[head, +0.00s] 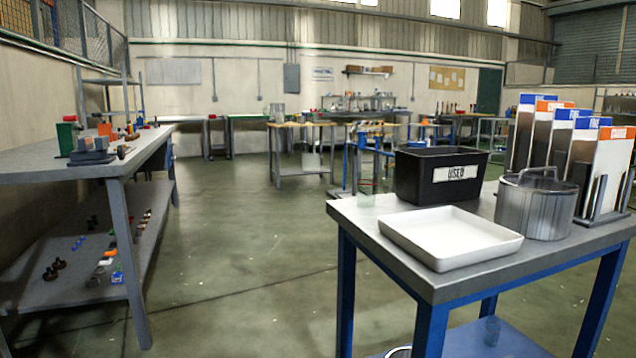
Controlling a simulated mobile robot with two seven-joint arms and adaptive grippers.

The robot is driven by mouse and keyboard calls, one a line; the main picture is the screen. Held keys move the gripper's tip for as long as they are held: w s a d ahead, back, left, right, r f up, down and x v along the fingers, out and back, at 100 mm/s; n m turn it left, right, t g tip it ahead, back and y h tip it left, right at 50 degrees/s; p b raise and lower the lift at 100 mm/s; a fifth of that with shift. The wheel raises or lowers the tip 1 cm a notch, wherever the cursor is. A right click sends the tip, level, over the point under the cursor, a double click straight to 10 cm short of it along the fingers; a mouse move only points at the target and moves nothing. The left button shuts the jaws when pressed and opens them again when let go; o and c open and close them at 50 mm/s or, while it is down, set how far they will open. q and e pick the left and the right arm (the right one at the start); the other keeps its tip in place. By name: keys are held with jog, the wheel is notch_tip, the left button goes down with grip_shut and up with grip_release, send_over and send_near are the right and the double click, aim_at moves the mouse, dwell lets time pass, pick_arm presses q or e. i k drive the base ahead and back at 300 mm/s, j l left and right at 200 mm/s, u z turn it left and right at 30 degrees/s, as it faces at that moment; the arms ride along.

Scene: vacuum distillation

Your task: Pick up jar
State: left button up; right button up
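No gripper of mine is in the head view. A grey metal pot-like container (535,210) with a handle on top stands on the same table, right of the white tray.
A white tray (450,262) lies at the table's front, a black bin (440,174) marked "USED" behind it. Upright file holders (606,170) stand at the right. A long grey workbench (60,172) runs along the left. Open floor (240,250) lies between.

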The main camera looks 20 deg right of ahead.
aim_at(367, 182)
jog(key=i+j+z, duration=0.2)
jog(key=i, duration=0.25)
jog(key=i+j+z, duration=0.2)
jog(key=i, duration=0.25)
jog(key=i+j+z, duration=0.45)
jog(key=z, duration=0.25)
jog(key=i+j+z, duration=0.25)
jog(key=z, duration=0.2)
jog(key=i+j+z, duration=0.15)
jog(key=j+z, duration=0.3)
jog(key=i+j+z, duration=0.1)
jog(key=z, duration=0.35)
jog(key=j+z, duration=0.3)
jog(key=z, duration=0.15)
jog(key=i+j+z, duration=0.1)
jog(key=j+z, duration=0.15)
jog(key=z, duration=0.2)
jog(key=j+z, duration=0.85)
